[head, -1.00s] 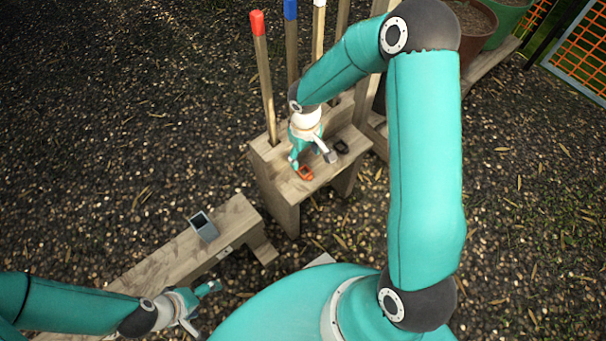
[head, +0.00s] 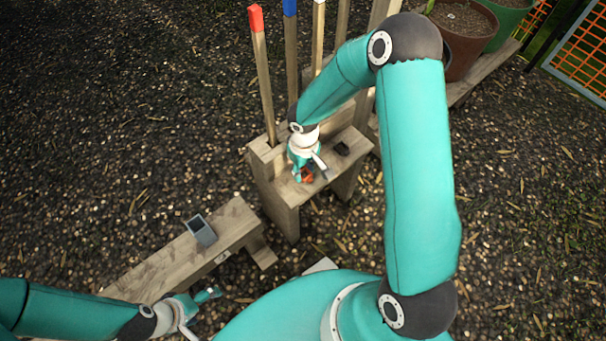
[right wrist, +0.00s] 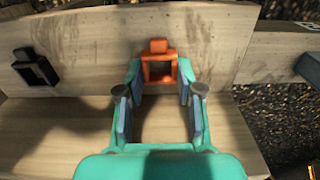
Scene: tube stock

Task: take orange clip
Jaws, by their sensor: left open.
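The orange clip (head: 307,177) lies on the wooden bench top, partly hidden by my right gripper in the head view. In the right wrist view the orange clip (right wrist: 159,56) is a small square frame with a tab. My right gripper (head: 311,176) is low over it and open. In the right wrist view its fingertips (right wrist: 160,78) stand on either side of the clip; whether they touch it I cannot tell. My left gripper (head: 203,314) is open and empty at the lower left, away from the clip.
A black clip (head: 342,149) lies on the same bench top and shows in the right wrist view (right wrist: 36,68). Posts with red (head: 256,18), blue and white tips stand behind. A grey box (head: 201,231) sits on a low wooden beam (head: 165,270). Plant pots (head: 465,40) stand at the back right.

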